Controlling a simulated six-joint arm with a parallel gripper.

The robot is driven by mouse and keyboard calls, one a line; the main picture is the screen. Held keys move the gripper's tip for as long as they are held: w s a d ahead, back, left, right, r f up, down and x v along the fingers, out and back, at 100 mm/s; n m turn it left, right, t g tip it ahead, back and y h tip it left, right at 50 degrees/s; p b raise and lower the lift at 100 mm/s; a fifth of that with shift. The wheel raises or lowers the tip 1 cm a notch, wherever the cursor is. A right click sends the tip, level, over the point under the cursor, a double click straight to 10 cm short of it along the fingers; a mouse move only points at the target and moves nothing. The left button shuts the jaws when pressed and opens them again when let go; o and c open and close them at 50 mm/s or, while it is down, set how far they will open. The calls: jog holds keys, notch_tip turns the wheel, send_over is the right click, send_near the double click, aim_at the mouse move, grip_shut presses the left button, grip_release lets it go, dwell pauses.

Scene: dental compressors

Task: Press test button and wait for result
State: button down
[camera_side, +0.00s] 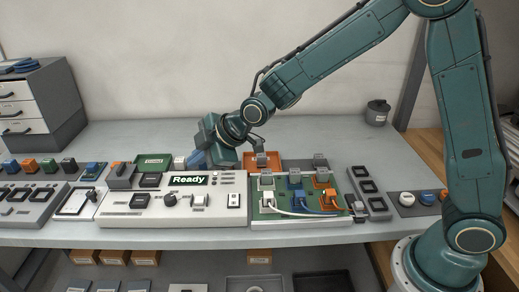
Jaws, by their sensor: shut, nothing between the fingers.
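A white test panel (120,213) lies at the front of the bench. Its display (188,180) reads "Ready". Which control is the test button cannot be read. My gripper (203,156) is shut and empty, above and behind the display, apart from the front controls. Its fingertips are partly hidden by its own body.
A green board (262,214) with white, blue and orange connectors and cables sits right of the panel. A drawer cabinet (30,112) stands back left. The rear bench is mostly clear.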

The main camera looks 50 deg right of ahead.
send_over(204, 203)
jog(key=shift+w+d+f, duration=0.1)
jog(key=shift+f, duration=2.1)
jog(key=shift+w+d+f, duration=0.1)
jog(key=shift+f, duration=2.05)
jog(key=shift+f, duration=0.9)
jog(key=shift+r, duration=0.9)
jog(key=shift+r, duration=2.5)
